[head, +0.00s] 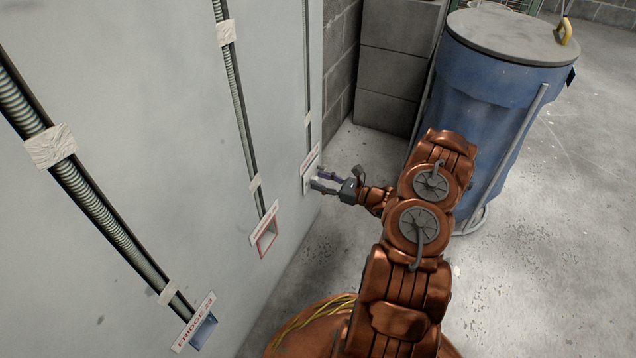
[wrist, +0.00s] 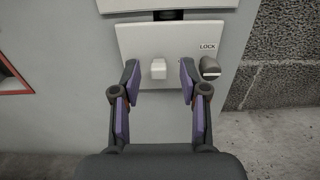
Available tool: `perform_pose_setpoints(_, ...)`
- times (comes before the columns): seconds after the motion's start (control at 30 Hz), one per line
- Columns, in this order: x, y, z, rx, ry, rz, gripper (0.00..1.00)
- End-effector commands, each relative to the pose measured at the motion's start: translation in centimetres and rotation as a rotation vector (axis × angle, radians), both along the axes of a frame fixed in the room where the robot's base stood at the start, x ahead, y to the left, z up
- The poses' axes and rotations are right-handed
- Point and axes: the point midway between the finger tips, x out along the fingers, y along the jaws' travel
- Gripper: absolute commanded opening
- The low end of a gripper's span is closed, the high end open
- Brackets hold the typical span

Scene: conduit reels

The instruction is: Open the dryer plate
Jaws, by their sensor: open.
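A white plate (wrist: 135,40) lies flat on the grey wall in the wrist view, with a small white knob (wrist: 158,69) at its middle. Right of the knob are the word LOCK and a dark turn-knob (wrist: 210,67). My gripper (wrist: 157,80) is open, its purple-padded fingers on either side of the white knob with gaps between. Whether the fingertips touch the plate cannot be told. In the head view, my gripper (head: 318,179) is at the rightmost plate (head: 311,163), partly covering it. That plate's label is too small to read.
On the wall to the left are a red-framed opening (head: 266,238) and a blue box labelled FRIDGE 23 (head: 200,330), each under a conduit. A blue barrel (head: 490,95) stands close right of my arm; grey blocks (head: 395,75) stand behind. Floor between wall and barrel is clear.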

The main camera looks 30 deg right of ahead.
Motion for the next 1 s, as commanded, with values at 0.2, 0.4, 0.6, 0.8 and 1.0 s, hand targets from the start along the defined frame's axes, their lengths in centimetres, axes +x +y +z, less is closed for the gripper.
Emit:
perform_pose_setpoints(0.2,0.97,0.68,0.00,-0.001,0.000,0.002,0.44)
perform_pose_setpoints(0.4,1.02,0.77,0.03,0.000,0.001,0.003,0.44)
perform_pose_setpoints(0.6,1.02,0.82,0.01,0.000,0.001,0.004,0.26)
perform_pose_setpoints(0.8,1.01,0.82,0.00,0.000,0.001,0.004,0.05)
perform_pose_setpoints(1.0,1.02,0.82,0.00,0.000,0.001,0.004,0.00)
